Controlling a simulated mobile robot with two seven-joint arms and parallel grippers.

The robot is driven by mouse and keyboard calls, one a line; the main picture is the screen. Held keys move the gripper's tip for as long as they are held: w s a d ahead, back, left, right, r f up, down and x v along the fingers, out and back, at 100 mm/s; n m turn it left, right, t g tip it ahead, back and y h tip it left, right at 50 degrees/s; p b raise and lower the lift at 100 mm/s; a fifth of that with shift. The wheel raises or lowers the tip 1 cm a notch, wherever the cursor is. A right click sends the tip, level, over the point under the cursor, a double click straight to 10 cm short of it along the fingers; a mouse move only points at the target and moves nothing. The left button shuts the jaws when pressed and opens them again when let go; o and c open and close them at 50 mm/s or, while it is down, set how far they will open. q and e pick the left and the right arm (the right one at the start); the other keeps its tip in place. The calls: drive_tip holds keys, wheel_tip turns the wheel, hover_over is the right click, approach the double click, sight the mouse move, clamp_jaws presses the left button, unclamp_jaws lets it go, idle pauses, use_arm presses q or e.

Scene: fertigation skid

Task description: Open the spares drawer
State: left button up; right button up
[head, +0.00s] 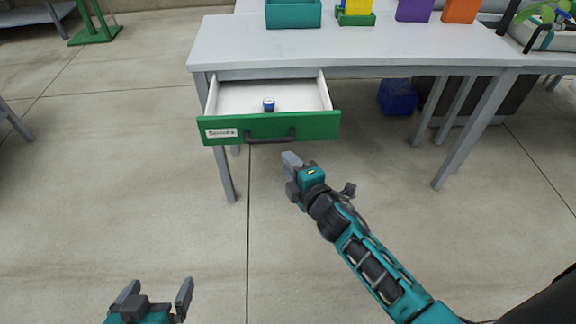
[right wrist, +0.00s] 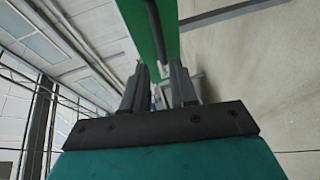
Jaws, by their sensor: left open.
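The spares drawer (head: 221,98) stands pulled out from under the grey table. Its green front (head: 220,137) bears a white label and a dark bar handle (head: 270,139); the front also shows in the right wrist view (right wrist: 130,22). A small blue-and-white object (head: 268,105) is inside the drawer. My right gripper (head: 291,160) is just below and in front of the handle, apart from it in the head view. Its fingers (right wrist: 159,75) stand apart with nothing held between them. My left gripper (head: 156,288) is open and empty, low at the left, far from the drawer.
The table top (head: 240,45) carries teal, green-and-yellow, purple and orange containers along its back. A blue box (head: 397,97) is on the floor under the table. Table legs (head: 226,165) stand beside the drawer. The concrete floor in front is clear.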

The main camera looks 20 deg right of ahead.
use_arm(q)
drive_tip(key=shift+s+a+f, duration=0.2)
drive_tip(key=shift+s+f, duration=0.05)
drive_tip(key=shift+s, duration=0.3)
use_arm(e)
drive_tip(key=shift+s, duration=0.4)
use_arm(q)
drive_tip(key=shift+w+r, duration=0.1)
drive_tip(key=shift+r, duration=0.05)
drive_tip(key=shift+y, duration=0.5)
drive_tip(key=a+r+p, duration=0.1)
drive_tip(key=p, duration=0.1)
drive_tip(key=s+a+r+p, duration=0.1)
drive_tip(key=p, duration=0.2)
drive_tip(key=a+r+p, duration=0.1)
drive_tip(key=r+p, duration=0.1)
drive_tip(key=p, duration=0.1)
drive_tip(key=shift+s, duration=0.3)
use_arm(e)
drive_tip(key=s+r+m+g, duration=0.1)
drive_tip(key=s+m+g, duration=0.4)
drive_tip(key=s+m, duration=1.1)
drive_tip(key=s, duration=0.4)
drive_tip(key=shift+r, duration=0.25)
use_arm(q)
drive_tip(key=shift+d, duration=0.1)
use_arm(e)
drive_tip(key=shift+d, duration=0.1)
